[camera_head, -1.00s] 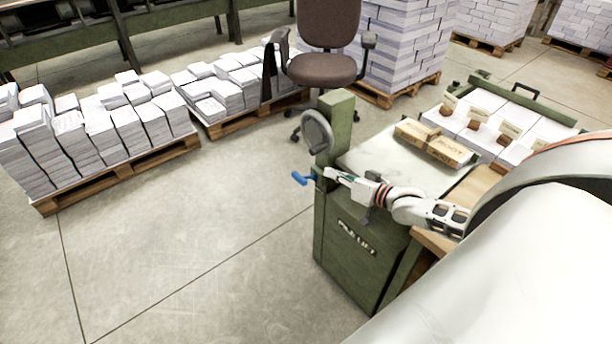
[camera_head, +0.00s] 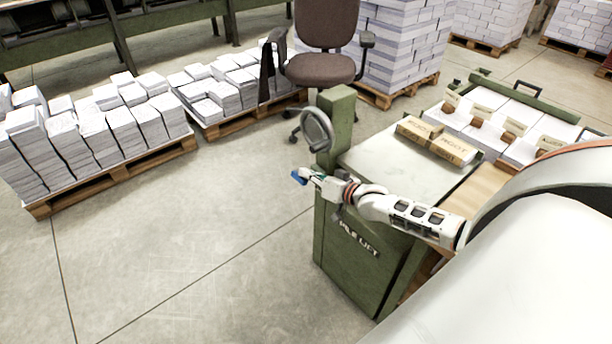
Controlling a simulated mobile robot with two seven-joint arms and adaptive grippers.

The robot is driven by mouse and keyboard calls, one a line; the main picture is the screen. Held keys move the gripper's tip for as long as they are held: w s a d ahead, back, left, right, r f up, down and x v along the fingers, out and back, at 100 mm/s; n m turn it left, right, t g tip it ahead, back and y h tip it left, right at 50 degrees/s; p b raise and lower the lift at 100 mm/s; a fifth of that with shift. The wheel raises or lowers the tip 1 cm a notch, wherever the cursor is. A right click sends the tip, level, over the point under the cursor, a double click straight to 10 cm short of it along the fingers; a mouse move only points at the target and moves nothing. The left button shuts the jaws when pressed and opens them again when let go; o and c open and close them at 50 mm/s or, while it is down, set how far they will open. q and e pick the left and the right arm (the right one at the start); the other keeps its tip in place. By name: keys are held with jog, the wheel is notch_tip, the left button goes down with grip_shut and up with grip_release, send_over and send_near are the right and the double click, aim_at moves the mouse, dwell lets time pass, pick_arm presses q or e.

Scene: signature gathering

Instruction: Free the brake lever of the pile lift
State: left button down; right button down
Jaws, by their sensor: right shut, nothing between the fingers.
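The pile lift (camera_head: 340,250) is a green cabinet with a pale top, a green post (camera_head: 337,110) and a grey handwheel (camera_head: 317,130). The blue-ended brake lever (camera_head: 298,177) shows at the cabinet's left side, below the handwheel. My right gripper (camera_head: 306,175) is shut at the blue end, with nothing between its fingers. It hides most of the lever, and I cannot tell whether it touches it. My left gripper is not in view.
A green-framed rack of paper stacks (camera_head: 505,115) stands to the right. An office chair (camera_head: 322,68) stands behind the lift. Loaded pallets (camera_head: 115,172) stand to the left; the floor in front (camera_head: 180,260) is clear.

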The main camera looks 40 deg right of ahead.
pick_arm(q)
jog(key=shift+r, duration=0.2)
pick_arm(e)
jog(key=shift+a+f, duration=0.15)
jog(key=shift+a+p, duration=0.1)
jog(key=shift+p, duration=0.2)
jog(key=shift+a+f+n+h, duration=0.15)
jog(key=shift+f+n+h, duration=0.15)
jog(key=shift+n, duration=0.1)
jog(key=shift+s+a+f+n+h+p, duration=0.1)
jog(key=shift+a+f+n+h+p, duration=0.2)
jog(key=shift+a+f+n+p, duration=0.35)
pick_arm(q)
jog(key=shift+b, duration=0.75)
pick_arm(e)
notch_tip(320, 180, down, 6)
jog(key=n+h, duration=0.1)
jog(key=n, duration=0.4)
jog(key=shift+a+f+h, duration=0.15)
jog(key=shift+a+h, duration=0.1)
jog(key=shift+h, duration=0.15)
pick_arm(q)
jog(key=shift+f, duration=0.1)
pick_arm(e)
jog(key=shift+s+f, duration=0.1)
